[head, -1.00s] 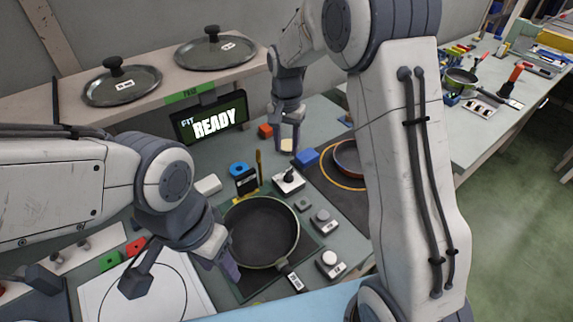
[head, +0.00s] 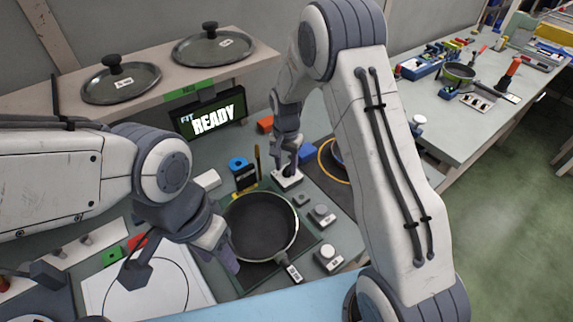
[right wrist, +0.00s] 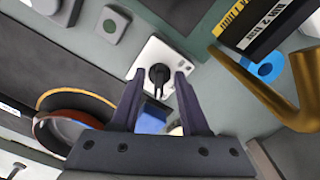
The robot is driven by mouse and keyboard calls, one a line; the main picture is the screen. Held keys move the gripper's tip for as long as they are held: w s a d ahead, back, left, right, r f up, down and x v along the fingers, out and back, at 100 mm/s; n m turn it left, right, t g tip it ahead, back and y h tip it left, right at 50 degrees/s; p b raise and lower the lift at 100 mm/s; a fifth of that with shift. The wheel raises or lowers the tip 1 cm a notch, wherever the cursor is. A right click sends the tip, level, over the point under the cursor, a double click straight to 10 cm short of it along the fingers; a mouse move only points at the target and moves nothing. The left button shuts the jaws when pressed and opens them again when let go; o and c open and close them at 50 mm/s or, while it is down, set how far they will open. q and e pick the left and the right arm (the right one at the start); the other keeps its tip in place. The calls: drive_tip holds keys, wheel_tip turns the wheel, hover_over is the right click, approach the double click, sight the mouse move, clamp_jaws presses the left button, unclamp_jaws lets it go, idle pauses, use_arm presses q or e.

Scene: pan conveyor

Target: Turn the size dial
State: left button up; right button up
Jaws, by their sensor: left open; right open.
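The size dial is a black knob on a white square plate (head: 285,183), behind the pan in the head view. In the right wrist view the knob (right wrist: 160,73) stands on its plate (right wrist: 152,58) between my fingertips. My right gripper (head: 289,168) is directly over the dial, jaws open; its fingers (right wrist: 155,78) flank the knob, and I cannot tell whether they touch it. My left gripper (head: 226,256) is open beside the left rim of the dark frying pan (head: 262,225), partly hidden by its own wrist.
A screen (head: 209,117) reads "FIT READY". Two lids (head: 121,83) lie on the shelf behind. Grey blocks with knobs (head: 328,257) stand right of the pan. A blue roll (head: 238,163) and a yellow upright piece (head: 258,160) stand left of the dial.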

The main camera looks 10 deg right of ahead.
clamp_jaws()
drive_tip(key=shift+n, duration=0.3)
drive_tip(key=n, duration=0.5)
drive_tip(key=shift+d+n+p, duration=0.15)
drive_tip(key=shift+n+p, duration=0.15)
drive_tip(key=n, duration=0.5)
drive_tip(key=shift+d+n, duration=0.15)
drive_tip(key=shift+n, duration=0.15)
unclamp_jaws()
